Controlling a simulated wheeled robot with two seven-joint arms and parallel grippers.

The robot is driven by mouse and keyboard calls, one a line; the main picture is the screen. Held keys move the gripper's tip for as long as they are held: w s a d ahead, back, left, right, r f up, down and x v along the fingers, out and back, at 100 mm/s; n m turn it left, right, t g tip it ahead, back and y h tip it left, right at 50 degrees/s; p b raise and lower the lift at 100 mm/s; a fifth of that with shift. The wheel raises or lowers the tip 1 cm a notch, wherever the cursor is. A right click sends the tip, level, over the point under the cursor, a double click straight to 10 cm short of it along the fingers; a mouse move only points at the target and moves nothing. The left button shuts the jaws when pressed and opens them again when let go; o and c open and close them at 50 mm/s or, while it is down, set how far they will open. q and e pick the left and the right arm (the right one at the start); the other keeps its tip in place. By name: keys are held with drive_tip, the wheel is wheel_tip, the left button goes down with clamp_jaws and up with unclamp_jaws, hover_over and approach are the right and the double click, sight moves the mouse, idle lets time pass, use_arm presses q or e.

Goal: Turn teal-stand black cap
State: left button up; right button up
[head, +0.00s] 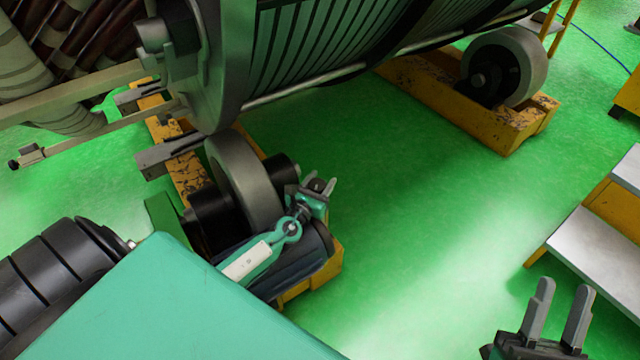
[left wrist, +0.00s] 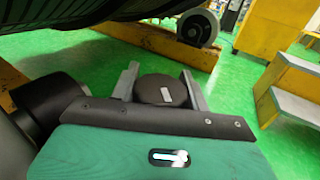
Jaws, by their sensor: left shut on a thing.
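The black cap (left wrist: 160,90) is round and dark with a small white mark on its top. It sits between the two grey fingers of my left gripper (left wrist: 161,88) in the left wrist view. In the head view my left gripper (head: 318,186) is beside the grey roller, and the dark cap (head: 317,185) shows small between its fingers. My left gripper is shut on the cap. I cannot tell what the cap is fixed to, as the gripper hides its underside. My right gripper (head: 560,310) is at the lower right, open and empty, its fingers apart.
A large ribbed drum (head: 330,45) rests on grey rollers (head: 245,180) on worn yellow bases (head: 450,100). Another roller (head: 503,66) stands at the back right. Yellow steps with grey treads (head: 590,245) are at the right. The green floor (head: 420,220) between them is clear.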

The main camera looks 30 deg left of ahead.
drive_tip(key=shift+s+d+r, duration=0.1)
drive_tip(key=shift+r, duration=0.15)
use_arm(q)
drive_tip(key=o, duration=1)
drive_tip(key=s, duration=0.8)
drive_tip(key=s+d, duration=0.1)
drive_tip(key=s, duration=0.3)
drive_tip(key=shift+s, duration=0.9)
use_arm(e)
drive_tip(key=shift+w+a+f+g, duration=0.25)
drive_tip(key=shift+f+g, duration=0.15)
drive_tip(key=shift+f, duration=0.2)
